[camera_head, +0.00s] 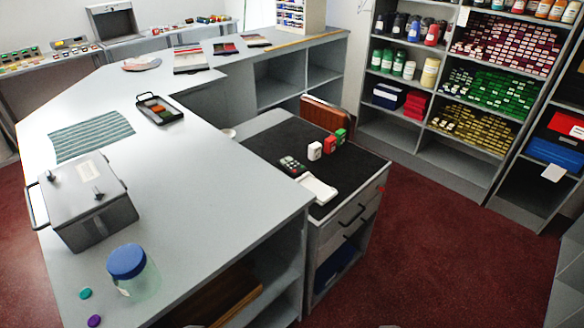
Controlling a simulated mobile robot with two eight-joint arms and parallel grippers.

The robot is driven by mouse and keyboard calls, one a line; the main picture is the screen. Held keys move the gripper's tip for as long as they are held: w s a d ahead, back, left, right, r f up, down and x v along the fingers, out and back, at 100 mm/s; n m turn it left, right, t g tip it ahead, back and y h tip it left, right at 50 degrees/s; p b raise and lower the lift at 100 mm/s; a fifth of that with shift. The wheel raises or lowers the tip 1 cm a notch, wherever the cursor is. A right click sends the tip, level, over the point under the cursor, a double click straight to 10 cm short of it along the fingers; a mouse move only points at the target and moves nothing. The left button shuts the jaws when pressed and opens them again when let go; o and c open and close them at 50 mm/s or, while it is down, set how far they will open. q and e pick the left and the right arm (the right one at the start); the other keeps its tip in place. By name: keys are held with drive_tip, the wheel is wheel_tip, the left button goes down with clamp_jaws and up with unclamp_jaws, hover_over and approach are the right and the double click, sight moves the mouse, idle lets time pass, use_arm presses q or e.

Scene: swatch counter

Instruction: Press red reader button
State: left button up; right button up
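On the black-topped lower desk (270,150) stand three small upright blocks in a row: a white one (315,151), a red one (329,145) and a green one (340,137). A dark handheld device with small coloured keys (292,165) lies in front of them, and a white pad-like object (318,189) lies beside it. I cannot tell which of these is the red reader button. Neither gripper is recognisable; only tiny dark slivers show at the bottom edge.
The long grey counter (200,170) holds a grey metal box (88,203), a blue-lidded jar (130,270), a striped cloth (90,135) and a black tray (161,109). A brown chair (325,114) stands behind the desk. Red carpet (430,240) is open to the right, before tall shelves (470,155).

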clamp_jaws()
idle(1.6)
